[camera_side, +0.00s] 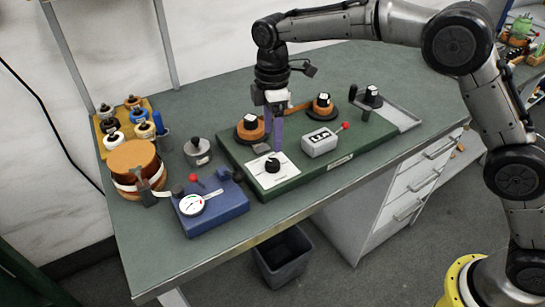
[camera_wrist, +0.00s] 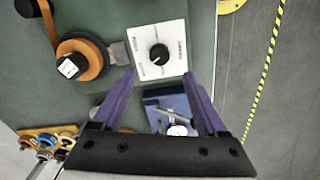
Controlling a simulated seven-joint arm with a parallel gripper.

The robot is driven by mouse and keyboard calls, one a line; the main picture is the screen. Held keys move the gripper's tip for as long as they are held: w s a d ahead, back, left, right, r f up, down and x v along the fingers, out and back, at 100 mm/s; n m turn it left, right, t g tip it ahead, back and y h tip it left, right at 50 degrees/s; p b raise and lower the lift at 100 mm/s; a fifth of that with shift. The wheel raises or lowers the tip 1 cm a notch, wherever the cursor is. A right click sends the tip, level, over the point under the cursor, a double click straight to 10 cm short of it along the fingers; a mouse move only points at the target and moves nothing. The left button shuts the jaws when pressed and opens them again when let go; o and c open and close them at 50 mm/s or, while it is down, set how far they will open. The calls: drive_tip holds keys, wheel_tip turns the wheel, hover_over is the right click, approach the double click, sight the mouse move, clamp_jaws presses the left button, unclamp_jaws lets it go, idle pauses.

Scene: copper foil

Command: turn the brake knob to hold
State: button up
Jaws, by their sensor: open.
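The brake knob (camera_side: 272,164) is a small black round knob on a white square plate (camera_side: 285,180) at the near-left end of the green base. In the wrist view the knob (camera_wrist: 159,54) sits near the plate's middle, with a light pointer mark that seems to run toward the lower left. The plate (camera_wrist: 172,30) carries small lettering that I cannot read. My gripper (camera_side: 278,148) points down above the knob, with purple fingers. In the wrist view my gripper (camera_wrist: 159,76) is open and empty, its fingertips apart on either side of the plate's lower edge, not touching the knob.
Copper-coloured spools (camera_side: 250,129) and (camera_side: 322,105) stand behind the knob on the green base (camera_side: 340,168). A white counter box (camera_side: 320,142) with a red-tipped lever is to the right. A blue gauge block (camera_side: 213,208) and large copper roll (camera_side: 134,165) are left.

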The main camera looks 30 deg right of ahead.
sight(273, 162)
wheel_tip(273, 162, down, 8)
drive_tip(key=shift+f, duration=0.1)
idle(0.4)
clamp_jaws()
